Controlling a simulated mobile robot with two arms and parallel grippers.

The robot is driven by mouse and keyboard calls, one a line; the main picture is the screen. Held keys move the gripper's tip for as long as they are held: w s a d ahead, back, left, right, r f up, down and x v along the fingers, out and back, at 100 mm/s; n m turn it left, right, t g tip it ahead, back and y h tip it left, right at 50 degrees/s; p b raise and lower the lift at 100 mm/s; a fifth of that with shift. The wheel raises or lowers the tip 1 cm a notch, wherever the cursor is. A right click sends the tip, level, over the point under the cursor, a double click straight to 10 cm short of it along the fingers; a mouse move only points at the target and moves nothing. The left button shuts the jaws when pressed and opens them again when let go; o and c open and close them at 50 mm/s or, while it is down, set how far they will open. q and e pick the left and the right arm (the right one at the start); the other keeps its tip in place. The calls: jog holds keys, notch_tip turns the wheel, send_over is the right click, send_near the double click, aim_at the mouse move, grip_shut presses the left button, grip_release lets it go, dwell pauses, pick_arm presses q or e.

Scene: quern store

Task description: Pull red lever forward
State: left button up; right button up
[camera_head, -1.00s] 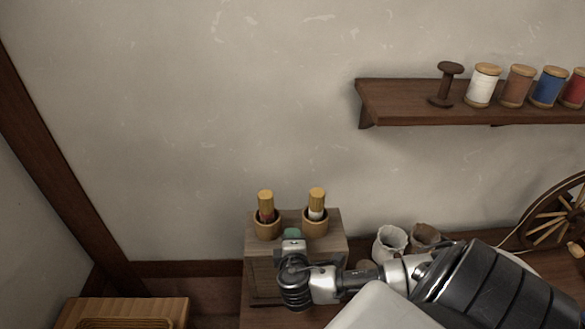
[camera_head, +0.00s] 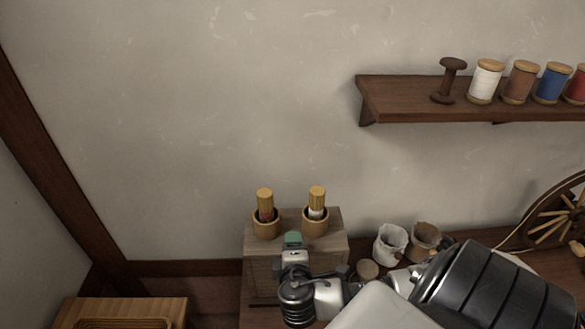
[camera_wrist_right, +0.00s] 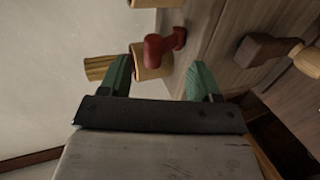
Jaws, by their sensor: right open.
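The red lever (camera_wrist_right: 158,50) shows in the right wrist view, sticking out from the grey-brown wooden face of a box. Its rounded end lies just beyond and between the two green fingertips of my right gripper (camera_wrist_right: 160,75), which is open and empty. I cannot tell how far in depth the fingers are from the lever. In the head view, my right gripper (camera_head: 292,240) is at the front of the wooden box (camera_head: 335,245), and the arm hides much of that front; the red lever is not visible there. My left gripper is not in view.
A dark brown lever (camera_wrist_right: 258,50) with a pale knob sits right of the red one in the wrist view. Two wooden cups (camera_head: 266,225) with wooden-topped pieces stand on the box. Small sacks (camera_head: 390,243) stand right of it. A shelf (camera_head: 400,100) holds spools above.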

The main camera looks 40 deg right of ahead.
jog(key=b+v, duration=0.1)
jog(key=v, duration=0.5)
jog(key=shift+s+a, duration=0.1)
jog(key=shift+s, duration=0.05)
dwell(0.3)
